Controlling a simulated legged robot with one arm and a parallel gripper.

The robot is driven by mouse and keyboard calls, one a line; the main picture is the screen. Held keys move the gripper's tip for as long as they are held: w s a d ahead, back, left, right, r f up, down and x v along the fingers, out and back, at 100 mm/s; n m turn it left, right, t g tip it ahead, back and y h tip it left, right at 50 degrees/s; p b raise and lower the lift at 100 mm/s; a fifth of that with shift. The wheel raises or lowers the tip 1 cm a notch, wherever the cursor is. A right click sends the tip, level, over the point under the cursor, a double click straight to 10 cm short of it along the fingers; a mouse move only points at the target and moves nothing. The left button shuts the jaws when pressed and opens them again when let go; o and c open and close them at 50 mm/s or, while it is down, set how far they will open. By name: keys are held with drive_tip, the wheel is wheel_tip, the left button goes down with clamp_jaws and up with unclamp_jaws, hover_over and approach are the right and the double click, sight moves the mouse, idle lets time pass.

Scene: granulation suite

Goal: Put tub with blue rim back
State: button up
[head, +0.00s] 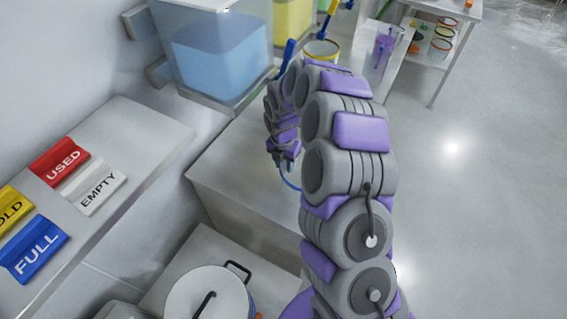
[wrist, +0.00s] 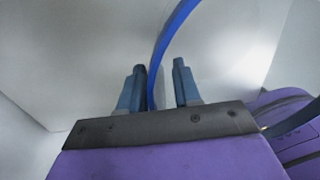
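The blue-rimmed tub is mostly hidden behind my arm in the head view; a thin arc of its blue rim (head: 289,184) shows on the grey bench. In the wrist view the blue rim (wrist: 165,38) curves down between my two fingers, and another stretch of blue shows at the lower right. My gripper (wrist: 159,68) is open, with one finger on each side of the rim. The rim runs nearer the left finger, and a gap shows to the right finger. In the head view my gripper (head: 287,166) is small and partly covered by the arm.
A shelf at left holds red USED (head: 60,160), white EMPTY (head: 100,187), blue FULL (head: 35,250) and yellow signs. A lidded pot (head: 195,293) stands low in front. Bins of blue (head: 222,62) and yellow stand behind, beside a yellow-rimmed tub (head: 321,50). Floor at right is clear.

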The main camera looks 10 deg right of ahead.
wheel_tip(320, 180, up, 12)
drive_tip(key=p, duration=0.3)
drive_tip(key=s+r+m, duration=0.6)
drive_tip(key=s+r, duration=0.2)
drive_tip(key=s+d+r+m, duration=0.2)
drive_tip(key=s+m, duration=0.5)
drive_tip(key=s, duration=0.3)
drive_tip(key=s+d+r+m+g, duration=0.1)
drive_tip(key=s+d+r+m, duration=0.1)
drive_tip(key=s+m, duration=0.6)
drive_tip(key=s+d+r+m, duration=0.2)
drive_tip(key=s+m, duration=0.5)
drive_tip(key=s, duration=0.5)
drive_tip(key=shift+s+r+m, duration=0.2)
drive_tip(key=shift+s+m, duration=0.2)
